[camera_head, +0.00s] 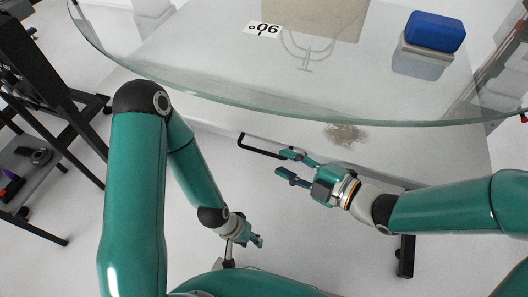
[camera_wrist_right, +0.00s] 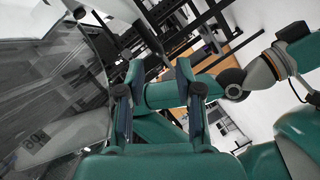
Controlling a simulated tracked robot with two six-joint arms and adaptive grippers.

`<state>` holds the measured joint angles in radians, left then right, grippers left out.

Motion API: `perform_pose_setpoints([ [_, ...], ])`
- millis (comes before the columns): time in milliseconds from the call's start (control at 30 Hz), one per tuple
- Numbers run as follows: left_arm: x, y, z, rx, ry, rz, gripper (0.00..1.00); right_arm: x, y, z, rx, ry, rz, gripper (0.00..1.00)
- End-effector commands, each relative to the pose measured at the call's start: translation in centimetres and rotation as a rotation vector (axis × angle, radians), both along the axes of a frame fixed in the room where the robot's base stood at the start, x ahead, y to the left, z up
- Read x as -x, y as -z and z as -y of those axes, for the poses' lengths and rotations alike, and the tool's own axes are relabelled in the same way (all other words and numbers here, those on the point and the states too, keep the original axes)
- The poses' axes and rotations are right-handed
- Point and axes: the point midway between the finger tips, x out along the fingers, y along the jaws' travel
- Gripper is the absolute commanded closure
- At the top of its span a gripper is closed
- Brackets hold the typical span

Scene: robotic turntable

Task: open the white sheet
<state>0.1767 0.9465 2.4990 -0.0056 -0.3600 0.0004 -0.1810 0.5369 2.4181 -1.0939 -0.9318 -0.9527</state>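A broad white panel (camera_head: 215,118), which may be the white sheet, shows under and in front of the glass top. A thin black handle-like bar (camera_head: 258,150) runs along its front edge, partly hidden behind my right gripper. My right gripper (camera_head: 286,165) is open and empty, its upper finger close to the bar; I cannot tell if they touch. In the right wrist view its two fingers (camera_wrist_right: 160,68) stand apart with nothing between them. My left gripper (camera_head: 260,241) hangs low near my base, away from the panel, and is too small to tell open from shut.
A curved glass top (camera_head: 200,60) spans above the panel. On or beneath it show a blue box (camera_head: 435,31), a white "06" label (camera_head: 263,29) and a beige panel (camera_head: 315,15). A black rack (camera_head: 50,135) stands at left.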

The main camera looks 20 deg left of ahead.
Motion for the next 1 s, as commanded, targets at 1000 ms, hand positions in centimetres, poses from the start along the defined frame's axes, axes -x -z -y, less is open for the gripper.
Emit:
perform_pose_setpoints([
  [1000,0.0,0.9,0.0,0.000,0.000,0.000,0.60,-2.5,1.5,-6.5,-0.001,0.003,0.000,0.98],
])
